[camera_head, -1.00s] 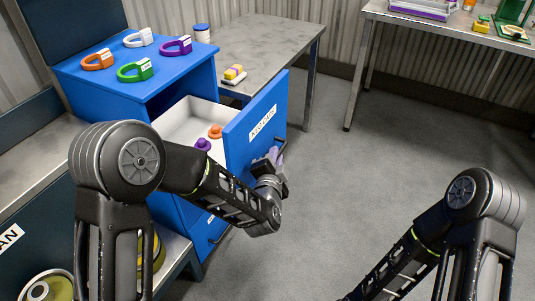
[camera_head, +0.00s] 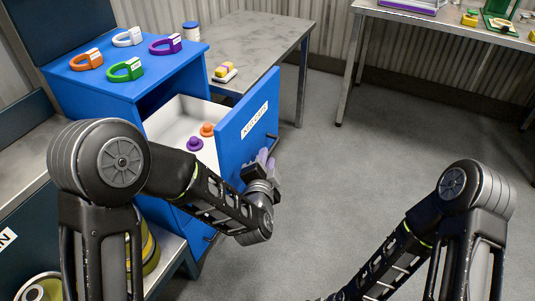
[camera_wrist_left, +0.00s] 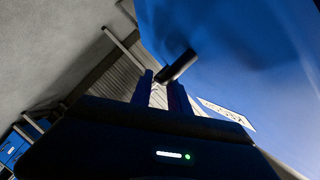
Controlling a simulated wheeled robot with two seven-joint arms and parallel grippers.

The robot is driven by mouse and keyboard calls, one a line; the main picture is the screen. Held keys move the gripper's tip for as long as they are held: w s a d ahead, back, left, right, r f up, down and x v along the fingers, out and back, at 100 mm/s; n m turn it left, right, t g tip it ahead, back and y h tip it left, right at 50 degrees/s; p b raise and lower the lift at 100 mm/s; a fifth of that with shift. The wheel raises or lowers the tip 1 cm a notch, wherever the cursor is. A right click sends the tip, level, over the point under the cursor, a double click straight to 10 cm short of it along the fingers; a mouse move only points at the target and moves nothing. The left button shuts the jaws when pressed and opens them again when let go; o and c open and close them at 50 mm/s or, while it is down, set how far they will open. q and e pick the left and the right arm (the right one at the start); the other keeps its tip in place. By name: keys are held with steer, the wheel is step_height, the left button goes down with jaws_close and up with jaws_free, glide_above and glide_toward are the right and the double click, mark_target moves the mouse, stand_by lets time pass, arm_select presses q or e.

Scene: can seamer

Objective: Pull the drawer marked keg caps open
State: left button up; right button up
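A blue drawer front (camera_head: 250,130) with a white label stands pulled out from the blue cabinet (camera_head: 120,90). The label is too small to read surely. The white inside shows an orange cap (camera_head: 207,129) and a purple cap (camera_head: 194,144). My left gripper (camera_head: 264,160) is outside the drawer front, just below its dark handle (camera_head: 272,139). In the left wrist view, the fingers (camera_wrist_left: 160,92) stand apart with a bright gap between them. The handle bar (camera_wrist_left: 177,66) lies at the fingertips, and no grip on it shows. My right gripper is out of view.
Orange, white, green and purple (camera_head: 166,46) rings stand on the cabinet top. A metal table (camera_head: 255,45) is behind the drawer, with a small yellow-topped block (camera_head: 225,71). Another table (camera_head: 445,25) is at the back right. The grey floor (camera_head: 370,150) between is clear.

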arm_select(q)
steer(key=v, duration=0.4)
steer(key=shift+s+r, duration=0.1)
steer(key=shift+s, duration=0.25)
